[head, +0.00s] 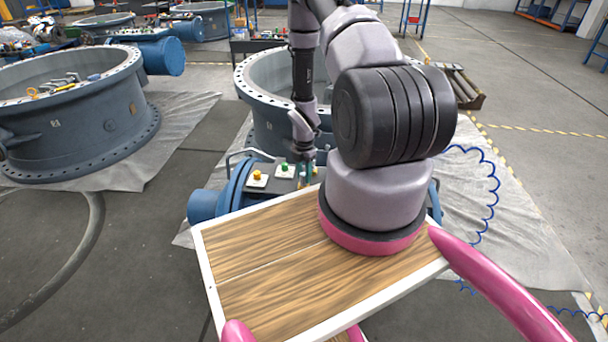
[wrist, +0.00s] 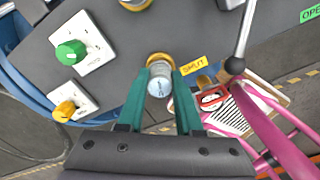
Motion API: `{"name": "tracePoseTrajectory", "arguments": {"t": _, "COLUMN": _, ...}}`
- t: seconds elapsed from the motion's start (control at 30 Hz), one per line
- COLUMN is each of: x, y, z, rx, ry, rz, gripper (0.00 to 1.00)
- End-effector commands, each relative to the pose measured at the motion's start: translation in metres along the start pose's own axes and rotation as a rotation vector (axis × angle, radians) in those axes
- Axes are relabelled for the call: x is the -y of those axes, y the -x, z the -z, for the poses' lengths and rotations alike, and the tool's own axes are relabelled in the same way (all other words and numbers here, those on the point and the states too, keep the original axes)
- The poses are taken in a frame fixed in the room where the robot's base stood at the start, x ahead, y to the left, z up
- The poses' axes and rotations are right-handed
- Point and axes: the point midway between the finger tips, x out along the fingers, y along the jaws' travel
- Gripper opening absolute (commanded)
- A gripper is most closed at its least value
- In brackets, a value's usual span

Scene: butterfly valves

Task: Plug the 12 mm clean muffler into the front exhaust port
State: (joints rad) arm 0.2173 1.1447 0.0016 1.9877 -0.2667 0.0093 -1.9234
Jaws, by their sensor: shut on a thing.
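My gripper (wrist: 160,80), with teal fingers, is shut on the muffler (wrist: 159,84), a short pale grey cylinder with a light blue-white end face turned to the wrist camera. A brass ring-shaped port (wrist: 159,59) shows on the dark panel (wrist: 115,20) right behind the muffler's far end. I cannot tell whether the muffler touches it or sits in it. A yellow label (wrist: 194,66) with dark lettering lies right of that port. A second brass ring (wrist: 133,4) is cut off at the top edge. In the head view my gripper (head: 304,176) is small, over the panel, and the muffler cannot be made out.
A green knob (wrist: 71,52) and a yellow knob (wrist: 64,110) on white plates stand left of the gripper. A metal lever with a black ball (wrist: 235,65) is to the right.

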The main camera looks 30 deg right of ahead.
Motion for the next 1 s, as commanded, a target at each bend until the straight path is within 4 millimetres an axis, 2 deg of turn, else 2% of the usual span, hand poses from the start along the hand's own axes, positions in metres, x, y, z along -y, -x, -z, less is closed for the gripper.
{"name": "tracePoseTrajectory", "arguments": {"t": 0.33, "x": 0.0005, "y": -0.0027, "z": 0.0003, "rx": -0.001, "ry": 0.000, "rz": 0.001, "gripper": 0.00}}
{"name": "tracePoseTrajectory", "arguments": {"t": 0.37, "x": 0.0005, "y": -0.0027, "z": 0.0003, "rx": -0.001, "ry": 0.000, "rz": 0.001, "gripper": 0.46}}
{"name": "tracePoseTrajectory", "arguments": {"t": 0.4, "x": 0.0005, "y": -0.0027, "z": 0.0003, "rx": -0.001, "ry": 0.000, "rz": 0.001, "gripper": 0.61}}
{"name": "tracePoseTrajectory", "arguments": {"t": 0.43, "x": 0.0005, "y": -0.0027, "z": 0.0003, "rx": -0.001, "ry": 0.000, "rz": 0.001, "gripper": 0.69}}
{"name": "tracePoseTrajectory", "arguments": {"t": 0.67, "x": 0.0004, "y": -0.0025, "z": 0.0003, "rx": -0.001, "ry": 0.000, "rz": 0.001, "gripper": 0.69}}
{"name": "tracePoseTrajectory", "arguments": {"t": 0.73, "x": 0.0005, "y": -0.0026, "z": 0.0003, "rx": -0.001, "ry": 0.000, "rz": 0.001, "gripper": 0.96}}
{"name": "tracePoseTrajectory", "arguments": {"t": 0.77, "x": 0.0005, "y": -0.0026, "z": 0.0003, "rx": -0.001, "ry": 0.000, "rz": 0.001, "gripper": 0.99}}
{"name": "tracePoseTrajectory", "arguments": {"t": 1.0, "x": 0.0004, "y": -0.0025, "z": 0.0002, "rx": 0.000, "ry": 0.000, "rz": 0.001, "gripper": 0.99}}
